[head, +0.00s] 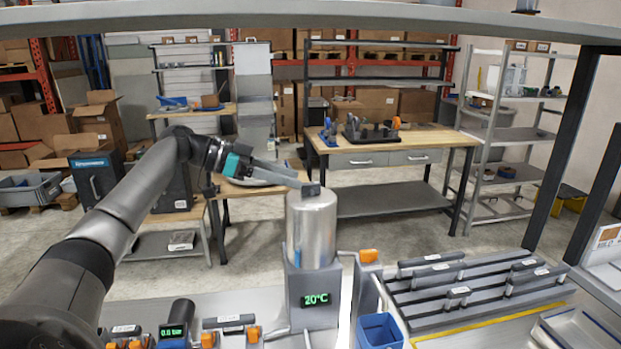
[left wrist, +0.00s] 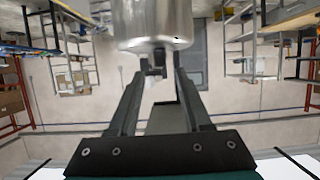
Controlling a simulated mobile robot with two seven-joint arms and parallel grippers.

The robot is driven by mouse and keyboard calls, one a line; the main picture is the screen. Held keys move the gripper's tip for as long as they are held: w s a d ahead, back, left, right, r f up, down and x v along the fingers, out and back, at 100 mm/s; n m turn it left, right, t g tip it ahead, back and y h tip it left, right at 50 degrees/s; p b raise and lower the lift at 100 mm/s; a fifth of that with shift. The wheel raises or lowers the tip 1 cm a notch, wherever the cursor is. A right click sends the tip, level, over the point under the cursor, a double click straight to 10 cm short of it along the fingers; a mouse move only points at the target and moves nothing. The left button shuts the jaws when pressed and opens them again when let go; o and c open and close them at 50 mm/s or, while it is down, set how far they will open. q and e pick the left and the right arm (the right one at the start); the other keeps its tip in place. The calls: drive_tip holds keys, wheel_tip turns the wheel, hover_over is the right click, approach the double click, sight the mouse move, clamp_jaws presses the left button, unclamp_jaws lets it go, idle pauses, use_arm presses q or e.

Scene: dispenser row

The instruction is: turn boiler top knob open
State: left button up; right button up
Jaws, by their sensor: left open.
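The boiler (head: 311,232) is a shiny silver cylinder on a grey base whose green display reads 20°C. Its dark top knob (head: 311,190) sits on the cylinder's top. My left gripper (head: 304,184) reaches in from the left at the height of the knob, with its fingers pointing at it. In the left wrist view the boiler (left wrist: 152,20) appears upside down, and the knob (left wrist: 154,66) shows between the tips of my open left gripper (left wrist: 158,76). There is a gap on either side, and I cannot tell whether a finger touches it. My right gripper is not in view.
An orange valve handle (head: 369,256) and a blue container (head: 379,331) are right of the boiler. A grey slotted rack (head: 470,290) stands further right. A small 0.0 bar display unit (head: 175,326) and orange-handled valves are at the front left. A workbench (head: 395,142) stands behind.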

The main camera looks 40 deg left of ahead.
sight(309, 183)
use_arm(q)
drive_tip(key=shift+p+x, duration=0.65)
drive_tip(key=shift+x, duration=2.1)
clamp_jaws()
